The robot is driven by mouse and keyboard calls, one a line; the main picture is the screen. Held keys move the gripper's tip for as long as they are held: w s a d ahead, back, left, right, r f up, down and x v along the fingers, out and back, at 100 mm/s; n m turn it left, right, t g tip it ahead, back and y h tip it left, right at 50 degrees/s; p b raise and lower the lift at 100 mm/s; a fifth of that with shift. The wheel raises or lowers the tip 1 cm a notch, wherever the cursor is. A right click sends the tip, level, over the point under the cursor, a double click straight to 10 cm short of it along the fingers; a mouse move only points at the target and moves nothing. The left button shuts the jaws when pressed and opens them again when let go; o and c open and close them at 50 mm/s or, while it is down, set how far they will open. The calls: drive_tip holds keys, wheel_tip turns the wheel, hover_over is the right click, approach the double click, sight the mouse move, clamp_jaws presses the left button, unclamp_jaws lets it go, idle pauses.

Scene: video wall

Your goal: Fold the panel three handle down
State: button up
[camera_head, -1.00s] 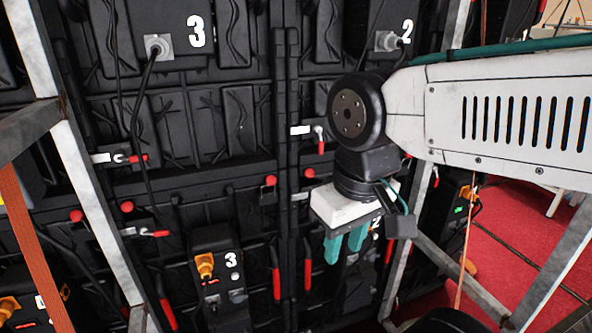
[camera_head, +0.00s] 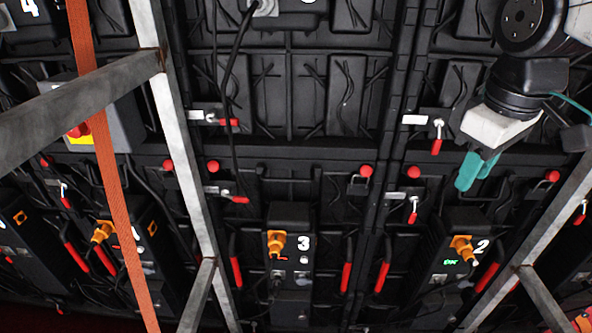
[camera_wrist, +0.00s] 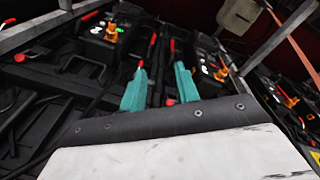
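Panel three is the black panel at lower centre in the head view, with a box marked 3 (camera_head: 290,245) and an orange plug. A red lever handle hangs on its left (camera_head: 236,272) and another on its right (camera_head: 346,278); both point downward. Red ball knobs show above it at left (camera_head: 213,167) and right (camera_head: 366,171). My gripper (camera_head: 474,172) is up and right of panel three, in front of the upper part of panel two, and empty. In the wrist view its teal fingers (camera_wrist: 160,78) are spread apart. Which panel lies behind them there is unreadable.
Panel two's box (camera_head: 462,250) is at lower right, with red handles beside it. Grey metal struts (camera_head: 180,130) and an orange strap (camera_head: 105,150) cross the left side. A strut (camera_head: 525,240) slants at right. A black cable (camera_head: 232,80) hangs above panel three.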

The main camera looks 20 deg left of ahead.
drive_tip(key=w+a+f+n, duration=0.1)
drive_tip(key=w+a+n, duration=0.25)
drive_tip(key=a, duration=0.55)
drive_tip(key=w+a+f+n, duration=0.1)
drive_tip(key=w+a+n, duration=0.25)
drive_tip(key=a, duration=0.55)
drive_tip(key=n, duration=0.4)
approach(291, 179)
drive_tip(key=shift+t+y, duration=0.3)
drive_tip(key=x, duration=0.7)
drive_tip(key=shift+d+f, duration=0.3)
drive_tip(key=shift+s, duration=0.1)
clamp_jaws()
